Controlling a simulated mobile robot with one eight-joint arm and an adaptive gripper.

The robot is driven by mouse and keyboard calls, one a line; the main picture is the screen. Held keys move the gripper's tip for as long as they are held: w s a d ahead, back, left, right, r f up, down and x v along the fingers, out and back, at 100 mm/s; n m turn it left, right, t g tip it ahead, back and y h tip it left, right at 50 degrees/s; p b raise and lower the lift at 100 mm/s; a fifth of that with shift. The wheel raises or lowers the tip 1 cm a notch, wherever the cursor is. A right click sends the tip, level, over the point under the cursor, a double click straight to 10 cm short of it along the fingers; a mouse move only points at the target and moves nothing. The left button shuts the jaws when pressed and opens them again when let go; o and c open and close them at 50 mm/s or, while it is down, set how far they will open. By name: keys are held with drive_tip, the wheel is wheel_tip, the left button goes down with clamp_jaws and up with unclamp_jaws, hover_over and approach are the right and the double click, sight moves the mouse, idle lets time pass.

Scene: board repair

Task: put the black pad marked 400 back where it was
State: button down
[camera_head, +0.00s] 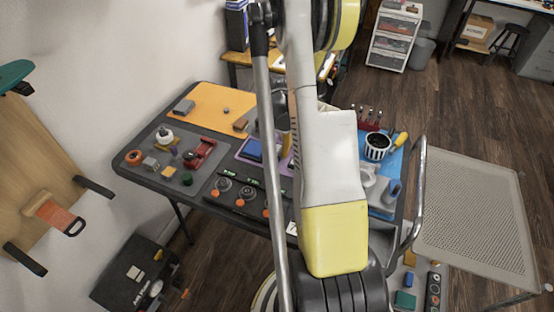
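I cannot make out the black pad marked 400; no marking of that kind is readable in the head view. A grey block (183,107) lies at the left of the orange mat (213,94), and a brownish block (241,124) lies near its front right edge. A small dark round piece (226,110) lies between them. My white and yellow arm fills the middle of the view and hides part of the table. I cannot make out my gripper's fingers; a dark shape partly shows behind the arm, too hidden to identify.
The dark table (150,179) holds a red tool (200,154), an orange roll (134,157), a row of dark round pieces, and a striped cup (377,146) at right. A mesh-topped cart (470,210) stands right. A black case (135,272) stands on the floor at lower left.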

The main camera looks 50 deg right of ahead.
sight(277, 157)
drive_tip(key=shift+f+b, duration=0.75)
drive_tip(key=shift+f, duration=1.05)
drive_tip(key=shift+f, duration=0.2)
drive_tip(key=c, duration=1.3)
unclamp_jaws()
